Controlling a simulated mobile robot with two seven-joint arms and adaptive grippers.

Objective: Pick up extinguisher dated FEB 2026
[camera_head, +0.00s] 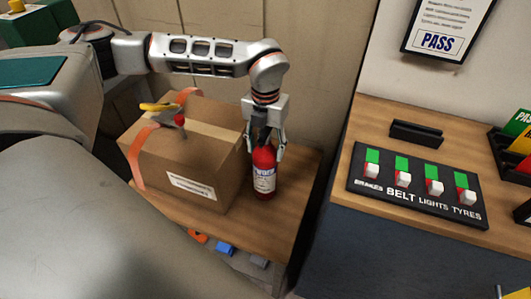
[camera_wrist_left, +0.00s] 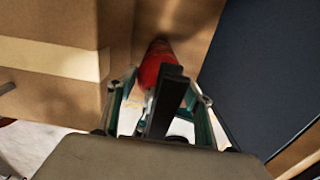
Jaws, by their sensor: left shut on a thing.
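A red fire extinguisher (camera_head: 264,172) with a white label stands upright on the wooden table, just right of a cardboard box. Its label is too small to read a date. My left gripper (camera_head: 267,140) comes down from above and is shut on the top of the extinguisher. In the left wrist view the red body (camera_wrist_left: 157,62) and black handle (camera_wrist_left: 165,105) sit between the fingers (camera_wrist_left: 160,110). My right gripper is not in view.
The cardboard box (camera_head: 185,150) with orange straps stands close beside the extinguisher. A small red and yellow item (camera_head: 180,121) shows at the box. The wooden table (camera_head: 270,220) has some bare room in front. A separate counter (camera_head: 375,215) on the right holds a switch panel (camera_head: 415,187).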

